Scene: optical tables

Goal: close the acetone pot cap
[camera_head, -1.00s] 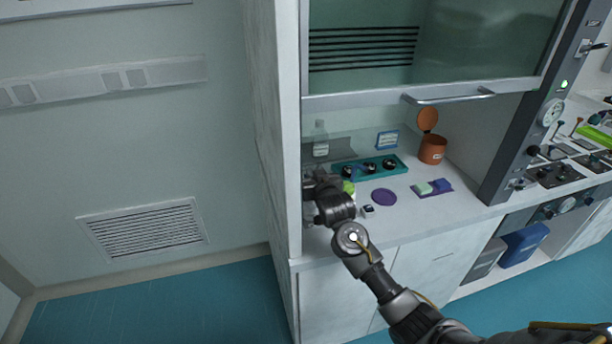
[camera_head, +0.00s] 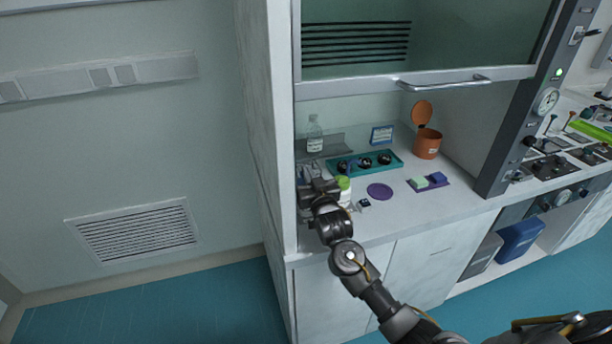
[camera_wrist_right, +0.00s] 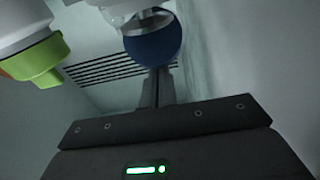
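In the right wrist view, a round blue cap (camera_wrist_right: 153,47) sits at the end of a clear glass vessel (camera_wrist_right: 118,10), cut off by the top edge. I cannot read a label that would tell whether this is the acetone pot. My right gripper (camera_wrist_right: 158,72) has its dark fingers together. Their tips meet or overlap the cap's lower edge in that view; I cannot tell if they touch. In the head view my right gripper (camera_head: 312,186) is at the hood bench's left end, hiding much of what is there. My left gripper is not in view.
A white bottle with a green cap (camera_head: 343,184) stands beside my right gripper. An orange pot (camera_head: 427,147) with its lid (camera_head: 422,112) raised is farther right. Behind are a teal tray (camera_head: 390,167) and a clear bottle (camera_head: 314,134). A purple disc (camera_head: 380,191) lies flat.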

